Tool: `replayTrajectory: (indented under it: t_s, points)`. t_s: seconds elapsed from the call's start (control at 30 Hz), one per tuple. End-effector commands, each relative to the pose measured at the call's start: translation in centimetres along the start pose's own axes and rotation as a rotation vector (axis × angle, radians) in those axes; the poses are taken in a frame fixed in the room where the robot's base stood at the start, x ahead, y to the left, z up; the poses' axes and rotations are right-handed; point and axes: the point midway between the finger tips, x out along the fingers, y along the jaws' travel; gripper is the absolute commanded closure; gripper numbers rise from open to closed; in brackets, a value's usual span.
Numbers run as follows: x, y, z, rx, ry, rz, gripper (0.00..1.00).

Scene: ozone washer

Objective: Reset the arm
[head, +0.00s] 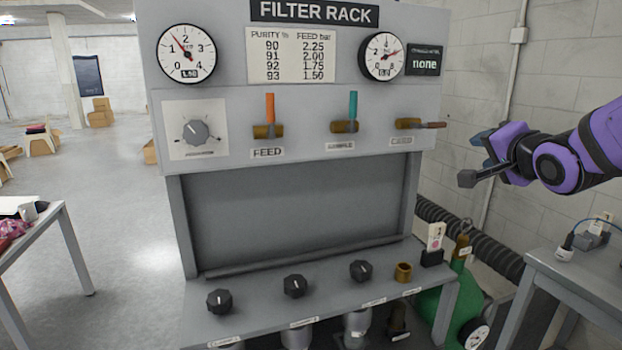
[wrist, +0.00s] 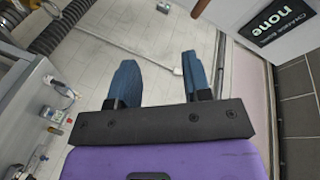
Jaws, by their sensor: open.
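My purple arm reaches in from the right in the head view, and my gripper (head: 480,150) hangs in free air to the right of the filter rack (head: 300,215). In the wrist view my gripper (wrist: 160,80) shows two blue fingers set well apart with nothing between them. The rack's upper panel has an orange-handled feed valve (head: 269,118), a teal-handled valve (head: 350,115) and a third valve (head: 415,124) with its handle lying sideways. The first two handles stand upright. My gripper is apart from all of them.
Several black knobs (head: 294,286) line the rack's lower shelf, with a brass fitting (head: 403,271) at its right. A green cylinder (head: 440,308) and a ribbed black hose (head: 480,240) are below right. A side table (head: 590,283) stands at right. The floor at left is open.

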Motion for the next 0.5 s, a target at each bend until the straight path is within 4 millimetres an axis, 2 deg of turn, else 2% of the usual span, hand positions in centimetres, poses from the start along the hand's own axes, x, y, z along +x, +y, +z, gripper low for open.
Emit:
replayTrajectory:
  t_s: [0.27,0.5]
  points:
    - [-7.1,2.1,1.5,-0.365,-0.133,0.307,0.55]
    - [-14.8,4.2,4.5,-0.646,-0.419,0.47,0.55]
